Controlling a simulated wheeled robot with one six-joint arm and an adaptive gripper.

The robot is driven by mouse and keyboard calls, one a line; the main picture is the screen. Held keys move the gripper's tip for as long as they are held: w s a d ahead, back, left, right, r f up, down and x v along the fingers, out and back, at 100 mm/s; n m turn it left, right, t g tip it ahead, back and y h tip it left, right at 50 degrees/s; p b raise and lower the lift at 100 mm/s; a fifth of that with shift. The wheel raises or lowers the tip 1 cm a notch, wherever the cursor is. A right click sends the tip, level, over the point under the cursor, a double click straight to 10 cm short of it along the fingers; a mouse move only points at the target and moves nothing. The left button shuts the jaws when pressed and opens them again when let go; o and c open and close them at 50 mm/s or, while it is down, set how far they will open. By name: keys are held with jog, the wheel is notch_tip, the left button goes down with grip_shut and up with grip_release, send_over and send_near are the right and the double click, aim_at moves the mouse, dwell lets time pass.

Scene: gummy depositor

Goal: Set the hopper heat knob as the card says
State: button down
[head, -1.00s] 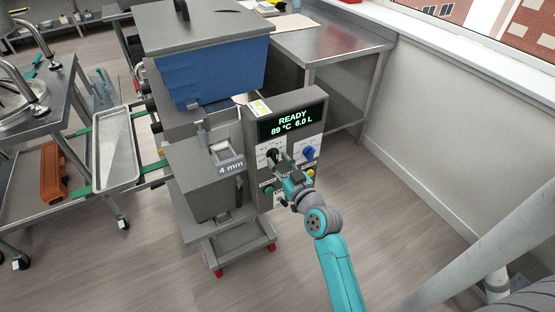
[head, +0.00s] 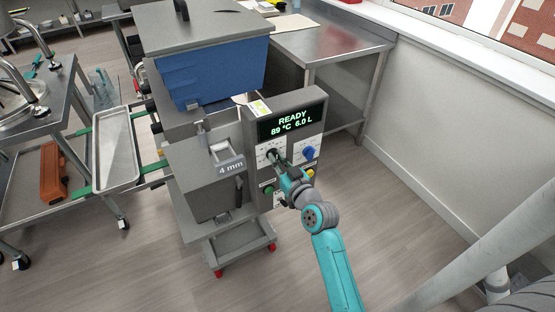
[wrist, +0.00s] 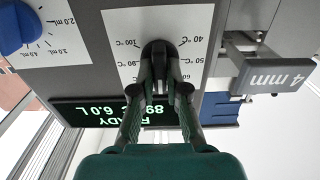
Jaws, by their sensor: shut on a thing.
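The black heat knob (wrist: 158,48) sits on a white dial plate (wrist: 120,24) on the depositor's grey control panel (head: 250,160). The dial shows marks from 40 °C to 100 °C, upside down in the wrist view. My gripper (wrist: 159,66) is shut on the knob, a finger on each side; it also shows at the panel in the head view (head: 279,160). The fingers hide part of the knob and dial, and I cannot tell where it points. The display (head: 292,124) reads READY, 89 °C, 6.0 L.
A blue knob (head: 309,154) with mL marks is beside the heat knob. Green (head: 269,191) and yellow (head: 310,173) buttons are below. A "4 mm" block (head: 228,166) sticks out left of the panel. The floor at the right is clear.

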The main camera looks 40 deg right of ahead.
jog(key=shift+m, duration=0.3)
jog(key=shift+s+d+f+m, duration=0.1)
jog(key=shift+d+f+m, duration=0.05)
jog(key=shift+m, duration=3.55)
jog(key=shift+d+f+m, duration=0.1)
jog(key=shift+m, duration=3.6)
jog(key=c, duration=1.2)
grip_release()
jog(key=v, duration=1.2)
